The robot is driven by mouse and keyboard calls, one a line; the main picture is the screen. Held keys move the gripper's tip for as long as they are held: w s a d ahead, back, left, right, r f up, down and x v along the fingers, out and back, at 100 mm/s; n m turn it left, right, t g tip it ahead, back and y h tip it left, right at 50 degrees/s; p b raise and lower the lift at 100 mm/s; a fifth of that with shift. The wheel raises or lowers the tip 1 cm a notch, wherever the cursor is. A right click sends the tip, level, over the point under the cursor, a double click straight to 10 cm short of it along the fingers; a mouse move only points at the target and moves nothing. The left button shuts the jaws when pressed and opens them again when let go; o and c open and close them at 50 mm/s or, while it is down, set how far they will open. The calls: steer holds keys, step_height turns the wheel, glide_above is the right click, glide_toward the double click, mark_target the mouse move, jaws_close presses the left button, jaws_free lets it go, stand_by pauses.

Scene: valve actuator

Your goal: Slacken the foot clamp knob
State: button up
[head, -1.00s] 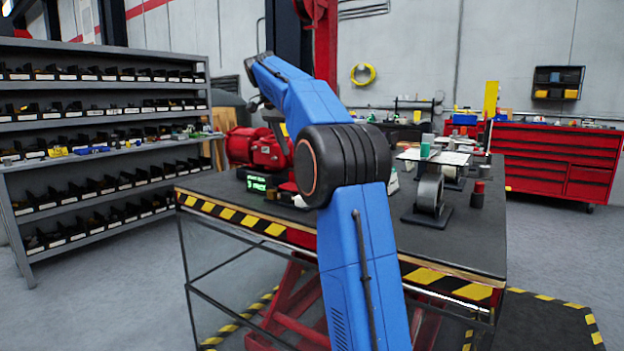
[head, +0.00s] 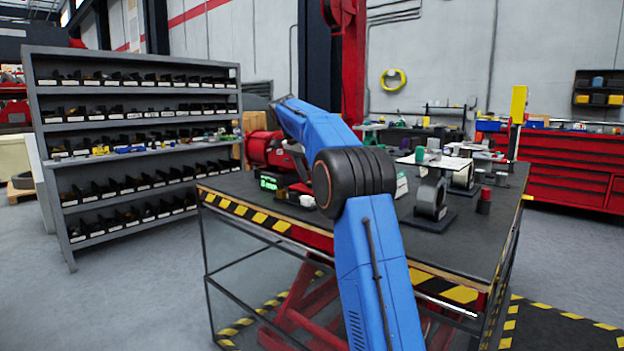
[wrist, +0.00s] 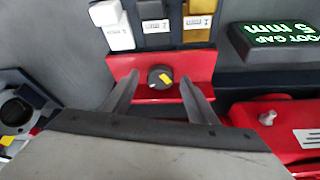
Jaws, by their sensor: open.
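The foot clamp knob (wrist: 159,77) is a small round dark knob with a yellow mark. It sits on a red plate (wrist: 200,68) in the wrist view. My gripper (wrist: 158,90) is open, with one finger to the left of the knob and one to the right. Gaps show between the knob and both fingers; I cannot tell how far the tips are above the plate. In the head view the red actuator (head: 262,148) stands on the table behind my arm, and my arm hides the knob and the gripper.
Beyond the knob stand white, grey and yellow labelled blocks (wrist: 153,22). A dark display reading "foot gap 5 mm" (wrist: 284,42) is at the upper right. A red part with a bolt (wrist: 267,118) lies right of my gripper. A dark device (wrist: 17,112) is at the left.

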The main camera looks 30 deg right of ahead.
steer(key=c, duration=1.1)
steer(key=shift+o, duration=0.2)
steer(key=shift+n, duration=0.4)
steer(key=n, duration=0.1)
steer(key=n+t, duration=0.1)
steer(key=shift+s+n+y, duration=0.2)
steer(key=shift+n+y, duration=0.1)
steer(key=shift+n, duration=0.1)
steer(key=shift+s+d+n+t+y, duration=0.15)
steer(key=shift+n+t, duration=0.3)
steer(key=shift+n, duration=0.55)
steer(key=shift+w+a+n+t+y, duration=0.15)
steer(key=shift+n+t, duration=0.3)
steer(key=shift+n, duration=0.55)
steer(key=shift+s+d, duration=0.1)
